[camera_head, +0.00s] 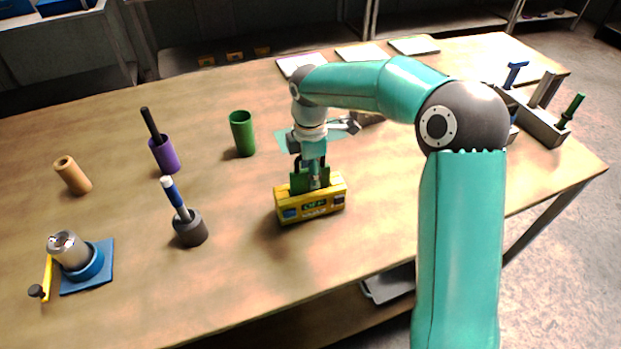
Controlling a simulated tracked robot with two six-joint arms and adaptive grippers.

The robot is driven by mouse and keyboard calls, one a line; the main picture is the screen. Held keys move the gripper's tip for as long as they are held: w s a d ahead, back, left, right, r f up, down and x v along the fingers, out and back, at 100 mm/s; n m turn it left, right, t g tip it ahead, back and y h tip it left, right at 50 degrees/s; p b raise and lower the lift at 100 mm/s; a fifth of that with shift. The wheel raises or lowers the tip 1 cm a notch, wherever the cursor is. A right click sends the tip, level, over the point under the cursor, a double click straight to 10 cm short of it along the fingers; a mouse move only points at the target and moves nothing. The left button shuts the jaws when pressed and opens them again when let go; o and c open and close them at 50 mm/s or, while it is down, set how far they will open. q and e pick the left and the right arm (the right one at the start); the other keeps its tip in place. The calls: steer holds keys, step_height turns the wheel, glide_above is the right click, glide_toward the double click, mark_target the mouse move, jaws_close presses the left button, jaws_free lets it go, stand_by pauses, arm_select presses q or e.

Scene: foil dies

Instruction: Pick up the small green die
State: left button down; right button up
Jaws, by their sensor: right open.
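My right gripper (312,180) points straight down over a yellow box (330,203) near the middle of the table. It is open, with its fingertips close above or at the box's top; contact is not clear. Dark green upright pieces (299,184) show beside the fingers at the top of the box; I cannot tell whether they are the small green die. The front of the box carries a blue patch and a dark patch with green marks. My left gripper is out of view.
A green cup (242,133), a purple holder (164,155) and a dark grey holder (190,229) stand left of the box. A tan cylinder (73,175) and a blue stand (101,280) are farther left. A grey rack (538,123) is at right. The front middle is clear.

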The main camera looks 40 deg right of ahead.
steer(key=shift+f, duration=0.1)
steer(key=shift+c, duration=0.4)
steer(key=c, duration=0.8)
